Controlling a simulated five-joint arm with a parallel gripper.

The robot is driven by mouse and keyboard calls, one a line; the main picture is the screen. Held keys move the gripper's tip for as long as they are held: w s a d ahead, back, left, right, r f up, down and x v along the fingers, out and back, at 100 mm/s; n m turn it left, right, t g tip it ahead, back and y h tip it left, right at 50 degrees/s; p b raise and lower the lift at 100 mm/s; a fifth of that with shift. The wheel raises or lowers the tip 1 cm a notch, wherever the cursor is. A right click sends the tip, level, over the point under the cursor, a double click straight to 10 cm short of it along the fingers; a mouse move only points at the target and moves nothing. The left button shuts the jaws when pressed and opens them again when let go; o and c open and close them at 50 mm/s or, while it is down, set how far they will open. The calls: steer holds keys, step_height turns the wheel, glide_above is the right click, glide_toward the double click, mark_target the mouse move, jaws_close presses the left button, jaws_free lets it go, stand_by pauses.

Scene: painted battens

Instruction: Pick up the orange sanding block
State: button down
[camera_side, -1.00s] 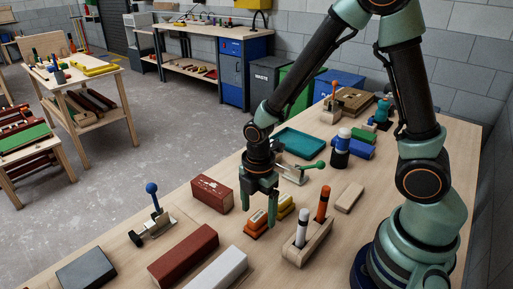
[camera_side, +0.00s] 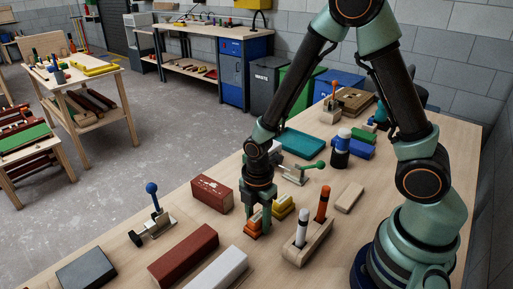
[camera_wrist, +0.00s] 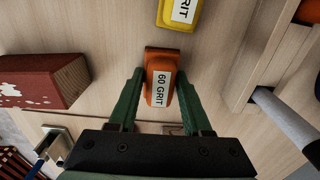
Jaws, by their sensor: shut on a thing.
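The orange sanding block (camera_side: 252,228) is at the front middle of the bench, at bench level or very near it. In the wrist view the block (camera_wrist: 163,56) bears a white "60 GRIT" label and lies between my two green fingers. My gripper (camera_side: 258,228) points down and is shut on the block, one finger at each side. In the wrist view my gripper (camera_wrist: 159,80) shows its fingertips alongside the block's long sides. The side view partly hides the block behind a finger.
A yellow sanding block (camera_side: 284,207) lies close behind the orange one. A wooden holder (camera_side: 306,246) with white and orange markers stands to the right. A dark red block (camera_side: 212,194) lies to the left. Red and white battens (camera_side: 184,255) lie in front.

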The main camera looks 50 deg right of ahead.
mark_target(258, 215)
steer(key=shift+r, duration=0.1)
step_height(258, 215, up, 20)
stand_by(0.7)
